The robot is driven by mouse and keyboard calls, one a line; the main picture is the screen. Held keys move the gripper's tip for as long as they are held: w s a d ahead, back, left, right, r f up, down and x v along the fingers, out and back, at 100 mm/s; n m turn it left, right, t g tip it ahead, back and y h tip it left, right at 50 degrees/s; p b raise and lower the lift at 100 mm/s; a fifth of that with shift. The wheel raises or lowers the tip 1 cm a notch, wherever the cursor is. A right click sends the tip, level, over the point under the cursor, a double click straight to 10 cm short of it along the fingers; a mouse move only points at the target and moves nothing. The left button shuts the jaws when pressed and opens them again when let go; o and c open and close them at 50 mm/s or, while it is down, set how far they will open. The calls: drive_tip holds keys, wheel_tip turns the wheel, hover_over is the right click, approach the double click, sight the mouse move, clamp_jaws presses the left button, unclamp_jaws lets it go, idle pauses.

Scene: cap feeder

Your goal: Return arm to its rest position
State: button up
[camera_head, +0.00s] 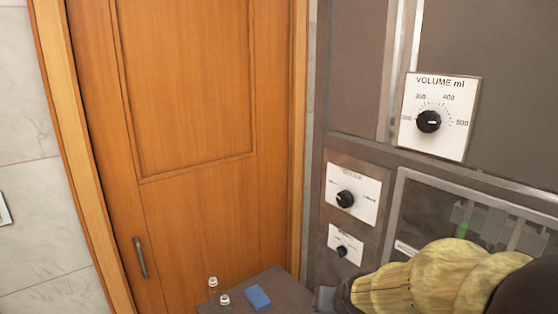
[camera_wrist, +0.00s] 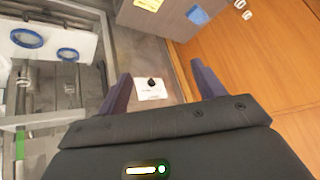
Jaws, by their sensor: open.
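My gripper (camera_wrist: 160,88) shows in the wrist view with its two dark fingers spread wide and nothing between them. Behind the gap is a grey machine panel with a small white dial plate (camera_wrist: 151,88). In the head view my arm, with a yellow cover, enters at the lower right in front of the machine. The fingers cannot be made out clearly there.
The grey machine (camera_head: 350,75) stands on the right with a volume dial (camera_head: 429,121) and a selector dial (camera_head: 345,198). A wooden door (camera_head: 190,90) is at left.

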drive_tip(key=s+d+f+n+g, duration=0.1)
drive_tip(key=s+d+f+g, duration=0.2)
drive_tip(key=s, duration=0.8)
wheel_tip(320, 180, down, 4)
drive_tip(key=shift+r+n+g+h, duration=0.1)
drive_tip(key=shift+n+g+h, duration=0.2)
drive_tip(key=shift+g, duration=0.7)
